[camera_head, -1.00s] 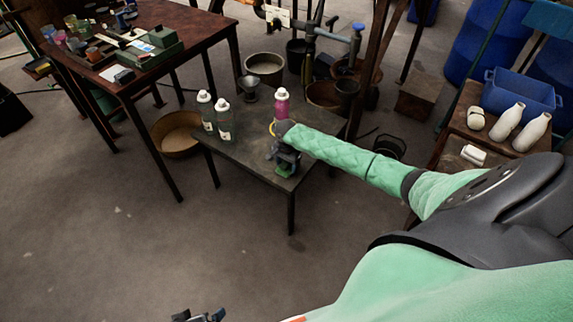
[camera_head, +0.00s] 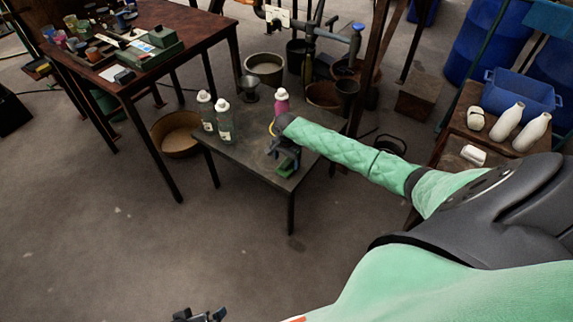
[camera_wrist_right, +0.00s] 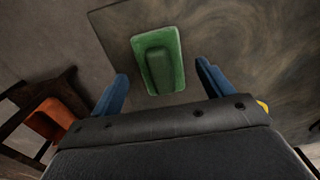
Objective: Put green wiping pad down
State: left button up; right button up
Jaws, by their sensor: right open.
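The green wiping pad (camera_wrist_right: 158,62) lies on the small dark table (camera_head: 240,160), near its front edge. In the head view the pad (camera_head: 285,170) shows just below my right gripper (camera_head: 284,161). In the right wrist view the two blue fingers of my right gripper (camera_wrist_right: 160,90) are spread apart. The pad lies ahead of and between them, with a gap on each side, and neither finger touches it. My left gripper (camera_head: 199,316) shows only partly at the bottom edge of the head view; its jaws are not clear.
Two white-capped bottles (camera_head: 223,122) stand on the small table's left side, and a pink bottle (camera_head: 282,101) stands at its back. A tan basin (camera_head: 176,134) is on the floor to the left. The front middle of the tabletop is clear.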

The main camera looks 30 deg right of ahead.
aim_at(286, 163)
notch_tip(286, 163, up, 9)
jog(key=s+a+f+n+t+y, duration=0.1)
jog(key=s+a+f+n, duration=0.35)
jog(key=s+a, duration=0.65)
jog(key=s+a+f+n+y, duration=0.1)
jog(key=s+a+f+n, duration=0.35)
jog(key=s+a, duration=0.7)
jog(key=s+a+r+n+t, duration=0.1)
jog(key=s+a+r+n, duration=0.2)
jog(key=s+a, duration=0.3)
jog(key=s+a+r+n+t+y, duration=0.1)
jog(key=s+a+r+n, duration=0.3)
jog(key=s, duration=0.6)
jog(key=a+r, duration=0.2)
jog(key=a, duration=0.1)
jog(key=shift+t+y, duration=0.3)
jog(key=shift+t, duration=0.1)
